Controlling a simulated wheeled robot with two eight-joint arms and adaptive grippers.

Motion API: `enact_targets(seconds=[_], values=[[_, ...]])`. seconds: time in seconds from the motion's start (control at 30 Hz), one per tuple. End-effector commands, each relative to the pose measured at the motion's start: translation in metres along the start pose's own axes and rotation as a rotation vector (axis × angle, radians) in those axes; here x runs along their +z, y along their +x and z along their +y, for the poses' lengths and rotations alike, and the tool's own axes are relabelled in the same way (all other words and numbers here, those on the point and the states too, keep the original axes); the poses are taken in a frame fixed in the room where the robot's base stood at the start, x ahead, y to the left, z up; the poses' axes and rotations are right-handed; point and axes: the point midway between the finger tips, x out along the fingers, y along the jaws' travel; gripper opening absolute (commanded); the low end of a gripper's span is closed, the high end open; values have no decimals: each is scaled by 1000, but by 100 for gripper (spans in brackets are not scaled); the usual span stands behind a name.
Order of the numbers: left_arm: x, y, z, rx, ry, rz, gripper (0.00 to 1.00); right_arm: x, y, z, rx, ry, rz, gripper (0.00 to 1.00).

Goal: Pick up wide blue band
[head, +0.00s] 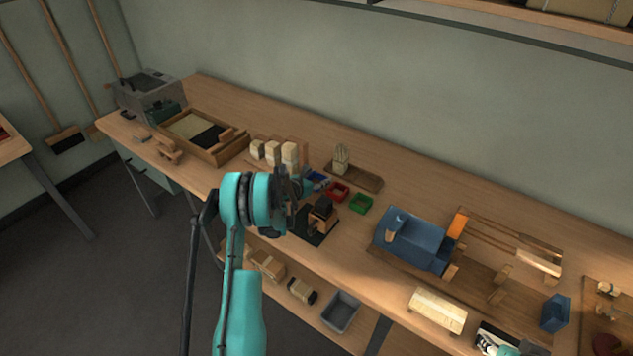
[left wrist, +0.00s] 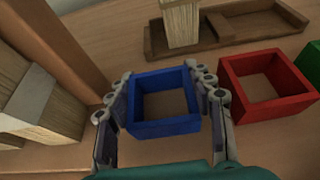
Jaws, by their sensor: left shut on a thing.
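The wide blue band is a square, open-centred blue frame (left wrist: 165,128) in the left wrist view. It sits between the two fingers of my left gripper (left wrist: 163,75), which is shut on its left and right sides. In the head view the blue band (head: 319,179) shows just right of my left gripper (head: 300,184), partly hidden by it. Whether it rests on the bench or is lifted I cannot tell. A teal and white part (head: 497,344), perhaps my right gripper, is cut off at the bottom right of the head view; its fingers are not clear.
A red band (left wrist: 268,92) stands close right of the blue one, with a green band (head: 361,203) beyond it. A wooden tray (head: 368,182) with a bristle bundle (head: 341,158) lies behind. Pale tied bundles (head: 289,155) stand at left. A black-based fixture (head: 322,212) is in front.

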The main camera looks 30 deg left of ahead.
Motion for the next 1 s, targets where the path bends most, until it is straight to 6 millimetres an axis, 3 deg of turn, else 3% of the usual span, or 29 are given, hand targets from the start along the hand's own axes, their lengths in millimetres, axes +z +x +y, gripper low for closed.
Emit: enact_targets(seconds=[0.27, 0.47, 0.73, 1.0], values=[[11, -4, 0, 0, 0, 0, 39, -3, -5, 0, 0, 0, 0, 40], [41, -17, 0, -1, 0, 0, 39, -12, -17, 0, 0, 0, 0, 40], [76, -25, -63, -4, 3, 0, 39, -22, -31, 0, 0, 0, 0, 40], [99, -30, -103, -3, 1, 0, 39, -28, -39, 0, 0, 0, 0, 40]])
